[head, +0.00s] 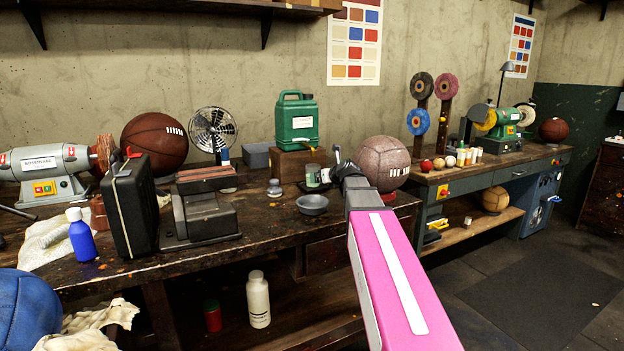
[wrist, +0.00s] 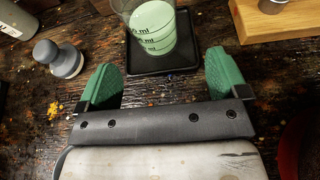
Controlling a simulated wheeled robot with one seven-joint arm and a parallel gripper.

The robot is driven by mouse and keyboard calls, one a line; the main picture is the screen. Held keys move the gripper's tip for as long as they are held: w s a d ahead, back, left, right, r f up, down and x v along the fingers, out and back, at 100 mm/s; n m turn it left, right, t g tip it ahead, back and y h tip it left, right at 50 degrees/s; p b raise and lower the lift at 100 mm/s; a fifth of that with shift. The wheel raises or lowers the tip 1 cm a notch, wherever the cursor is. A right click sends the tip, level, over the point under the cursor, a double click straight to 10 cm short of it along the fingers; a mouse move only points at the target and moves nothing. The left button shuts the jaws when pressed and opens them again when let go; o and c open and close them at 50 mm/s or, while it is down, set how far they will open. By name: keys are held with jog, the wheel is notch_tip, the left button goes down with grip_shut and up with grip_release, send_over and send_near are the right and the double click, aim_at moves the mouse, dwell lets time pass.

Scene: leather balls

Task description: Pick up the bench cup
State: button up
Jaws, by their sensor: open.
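A clear cup with green contents and ml marks (wrist: 153,32), which looks like the bench cup, stands upright on a small black square tray (wrist: 165,62) in the wrist view. In the head view the cup (head: 313,176) is on the workbench, just left of my gripper (head: 340,165). In the wrist view my gripper (wrist: 163,78) is open and empty, its two green fingertips apart. The cup is ahead of the gap between them, not between the pads. The cup's top is cut off by the wrist frame edge.
A grey knobbed piece (wrist: 60,59) stands left of the fingers. A wooden block (wrist: 272,20) is at the upper right. In the head view a grey bowl (head: 312,205), a pale leather ball (head: 384,163) and a green canister (head: 296,121) are near the cup.

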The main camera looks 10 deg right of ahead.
jog(key=x, duration=0.8)
jog(key=shift+a+r, duration=0.15)
jog(key=shift+a, duration=0.2)
jog(key=shift+s, duration=0.1)
jog(key=c, duration=1.2)
jog(key=shift+o, duration=0.2)
jog(key=shift+r, duration=0.2)
